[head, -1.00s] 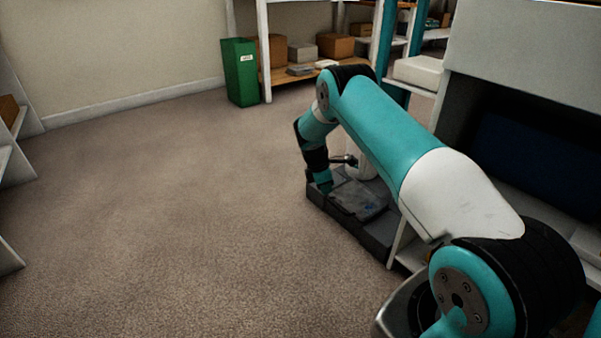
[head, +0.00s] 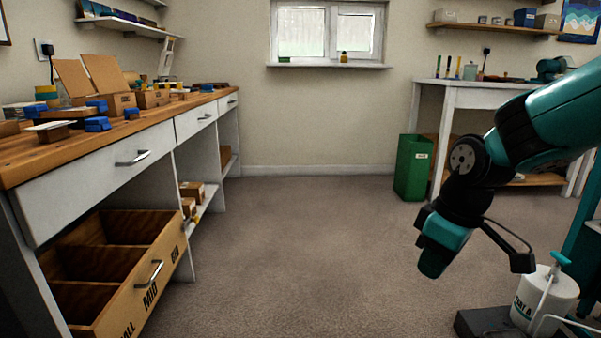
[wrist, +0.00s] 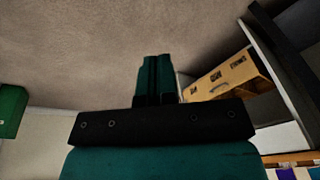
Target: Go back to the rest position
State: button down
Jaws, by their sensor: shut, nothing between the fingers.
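My gripper (head: 436,255) hangs at the right of the head view, pointing down over the carpet. It is empty and clear of everything around it. In the wrist view the two teal fingers of my gripper (wrist: 153,60) lie side by side, closed together. My arm comes in from the right edge of the head view, bent at the dark joint.
A green bin (head: 412,168) stands by the white bench. An open wooden drawer (head: 165,262) juts out at left below the worktop (head: 30,155). The middle carpet is free.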

jog(key=s+a+r+m+y+p, duration=0.1)
jog(key=s+a+r+p, duration=0.2)
jog(key=s, duration=0.6)
jog(key=s+a+r+m+y, duration=0.1)
jog(key=s+a+r, duration=0.3)
jog(key=s, duration=0.5)
notch_tip(320, 180, up, 39)
jog(key=p, duration=3.8)
jog(key=shift+s+d+f+g, duration=0.15)
jog(key=shift+s+d+g, duration=0.25)
jog(key=shift+s, duration=0.05)
